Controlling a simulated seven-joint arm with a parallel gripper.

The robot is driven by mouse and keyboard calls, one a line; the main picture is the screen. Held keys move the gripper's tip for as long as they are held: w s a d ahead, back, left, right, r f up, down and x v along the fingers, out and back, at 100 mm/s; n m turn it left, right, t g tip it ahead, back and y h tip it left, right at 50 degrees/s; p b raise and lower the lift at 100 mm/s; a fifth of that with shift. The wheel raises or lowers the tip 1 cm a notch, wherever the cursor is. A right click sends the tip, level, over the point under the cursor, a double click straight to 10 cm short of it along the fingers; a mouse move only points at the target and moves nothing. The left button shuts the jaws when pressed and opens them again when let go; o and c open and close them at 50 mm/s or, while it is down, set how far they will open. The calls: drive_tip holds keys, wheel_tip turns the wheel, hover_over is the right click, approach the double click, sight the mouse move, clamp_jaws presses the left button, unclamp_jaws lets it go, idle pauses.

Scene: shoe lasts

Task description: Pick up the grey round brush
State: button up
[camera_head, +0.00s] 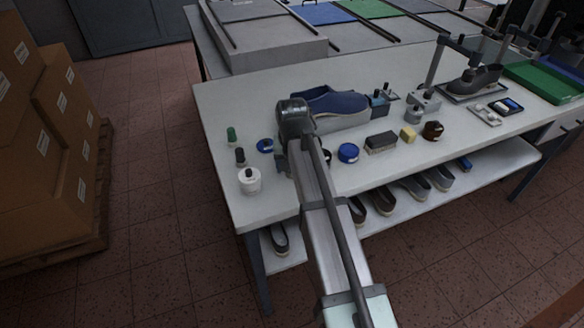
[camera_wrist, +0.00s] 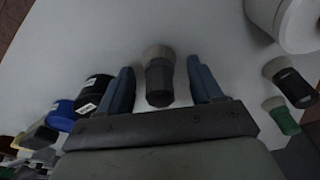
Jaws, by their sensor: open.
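The grey round brush (camera_wrist: 158,80) has a dark grey handle and pale bristles. In the wrist view it lies between the two blue fingers of my gripper (camera_wrist: 159,67), with a gap on each side. The gripper is open and does not hold the brush. The bristle end points away from the palm. In the head view my arm and wrist hide the brush over the front left part of the white table (camera_head: 222,100).
In the wrist view, a black-handled brush (camera_wrist: 289,80) and a green one (camera_wrist: 281,115) lie right, below a white jar (camera_wrist: 285,20). A black jar (camera_wrist: 92,97) and blue tin (camera_wrist: 60,115) are left. A large blue-grey shoe (camera_head: 335,103) stands behind my wrist.

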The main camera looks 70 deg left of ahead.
drive_tip(key=shift+f, duration=0.1)
drive_tip(key=shift+c, duration=0.4)
drive_tip(key=c, duration=1)
drive_tip(key=shift+c, duration=0.2)
wheel_tip(320, 180, up, 9)
drive_tip(key=shift+w+r, duration=0.15)
drive_tip(key=shift+r, duration=0.15)
drive_tip(key=w+d+m, duration=0.1)
drive_tip(key=w, duration=0.5)
drive_tip(key=w+d+m+y, duration=0.1)
drive_tip(key=w+d, duration=0.1)
drive_tip(key=w, duration=0.5)
drive_tip(key=w+d, duration=0.2)
drive_tip(key=w, duration=0.5)
drive_tip(key=shift+d+m+y, duration=0.1)
drive_tip(key=shift+m+y, duration=0.3)
drive_tip(key=shift+s+a+r+n+g+y, duration=0.25)
drive_tip(key=shift+a+n, duration=0.2)
drive_tip(key=shift+a, duration=0.25)
drive_tip(key=shift+s+a+r+n+g+y, duration=0.2)
drive_tip(key=shift+a+n+g+y, duration=0.15)
drive_tip(key=shift+a, duration=0.4)
drive_tip(key=shift+s+a+r+n+g+y, duration=0.2)
drive_tip(key=shift+a+r+n+g, duration=0.1)
drive_tip(key=shift+a+n, duration=0.3)
